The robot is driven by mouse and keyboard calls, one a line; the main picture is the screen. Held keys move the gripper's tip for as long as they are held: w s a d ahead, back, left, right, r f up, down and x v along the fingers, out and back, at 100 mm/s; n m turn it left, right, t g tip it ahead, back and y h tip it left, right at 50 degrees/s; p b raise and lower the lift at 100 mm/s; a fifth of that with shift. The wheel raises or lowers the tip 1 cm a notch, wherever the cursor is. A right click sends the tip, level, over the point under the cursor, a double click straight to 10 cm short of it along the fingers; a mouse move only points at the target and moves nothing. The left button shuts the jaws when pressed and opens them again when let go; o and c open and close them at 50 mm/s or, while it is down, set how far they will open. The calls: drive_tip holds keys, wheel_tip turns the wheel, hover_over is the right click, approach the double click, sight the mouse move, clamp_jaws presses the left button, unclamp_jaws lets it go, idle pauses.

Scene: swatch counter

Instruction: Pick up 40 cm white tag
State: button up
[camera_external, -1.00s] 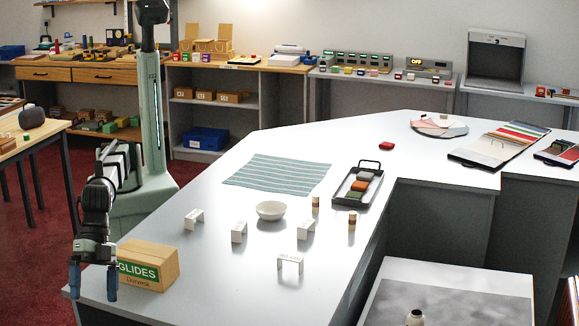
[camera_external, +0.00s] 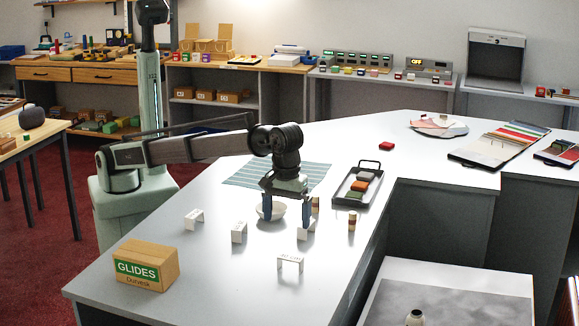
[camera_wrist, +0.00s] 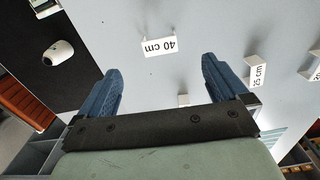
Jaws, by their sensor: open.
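The white 40 cm tag (camera_external: 290,263) stands on the grey counter at its front, a small bracket shape. In the wrist view the 40 cm tag (camera_wrist: 159,45) shows its label clearly, beyond the fingertips and between their lines. My gripper (camera_external: 287,212) is open and empty, pointing down above the counter behind the tag. Its two blue fingers (camera_wrist: 161,70) are wide apart in the wrist view. Similar white tags stand nearby: one (camera_external: 239,233) left of the gripper reads 25 cm in the wrist view (camera_wrist: 258,75), one (camera_external: 194,219) is farther left, and one (camera_external: 304,232) is by the right finger, its label unreadable.
A GLIDES box (camera_external: 147,266) sits front left. The counter around the 40 cm tag is clear.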

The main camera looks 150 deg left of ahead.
sight(290, 257)
drive_tip(key=f, duration=0.8)
drive_tip(key=shift+s+a+f, duration=0.15)
drive_tip(key=shift+a+f, duration=0.1)
drive_tip(key=shift+f, duration=0.05)
drive_tip(key=shift+s+a+f, duration=0.1)
drive_tip(key=shift+a+f, duration=0.1)
drive_tip(key=shift+f, duration=1.1)
drive_tip(key=shift+s+a+f, duration=0.1)
drive_tip(key=shift+a+f, duration=0.1)
drive_tip(key=shift+f, duration=1.1)
drive_tip(key=shift+c, duration=0.4)
drive_tip(key=c, duration=0.9)
drive_tip(key=shift+c, duration=0.2)
drive_tip(key=shift+r, duration=0.15)
